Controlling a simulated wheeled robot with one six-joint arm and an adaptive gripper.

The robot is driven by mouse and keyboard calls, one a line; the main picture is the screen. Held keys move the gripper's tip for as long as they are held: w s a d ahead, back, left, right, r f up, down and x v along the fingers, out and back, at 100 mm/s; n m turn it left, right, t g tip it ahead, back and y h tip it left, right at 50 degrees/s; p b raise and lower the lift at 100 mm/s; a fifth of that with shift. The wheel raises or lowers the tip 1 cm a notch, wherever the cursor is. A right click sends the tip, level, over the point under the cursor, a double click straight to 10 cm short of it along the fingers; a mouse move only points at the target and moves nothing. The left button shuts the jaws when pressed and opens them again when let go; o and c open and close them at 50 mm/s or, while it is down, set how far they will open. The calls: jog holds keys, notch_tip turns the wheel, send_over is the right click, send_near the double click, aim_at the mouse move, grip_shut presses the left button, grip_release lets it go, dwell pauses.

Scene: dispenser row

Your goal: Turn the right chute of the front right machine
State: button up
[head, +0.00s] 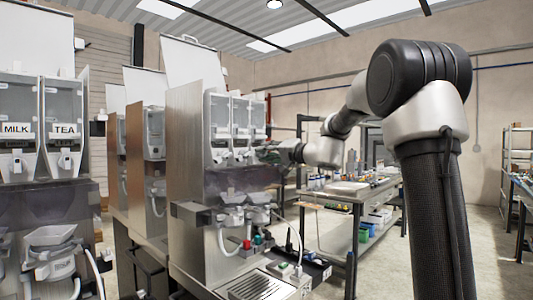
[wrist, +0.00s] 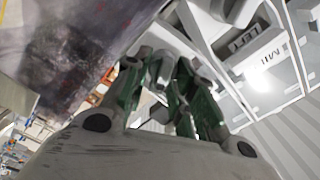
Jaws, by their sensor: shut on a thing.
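The front right machine (head: 195,135) stands in the middle of the head view, with a row of clear canisters (head: 237,112) on its upper front. The canisters' chutes sit low on their fronts. My gripper (head: 270,150) reaches in from the right at the rightmost canister's chute and is small there. In the wrist view my gripper (wrist: 162,75) has its green-padded fingers close together, shut on the right chute, which the fingers mostly hide. How far the chute is turned cannot be told. A white canister front with partly readable lettering (wrist: 263,52) shows beyond the fingers.
Mixing bowls (head: 245,215) and a drip tray (head: 250,287) are below the canisters. Another machine (head: 45,130) with MILK and TEA labels stands at left. A workbench (head: 350,195) with small items stands behind my arm. Open floor lies at right.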

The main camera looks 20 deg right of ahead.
jog(key=m, duration=0.6)
jog(key=shift+d+f+m, duration=0.1)
jog(key=shift+f+m, duration=0.2)
jog(key=shift+m, duration=0.1)
dwell(0.4)
jog(key=o, duration=0.7)
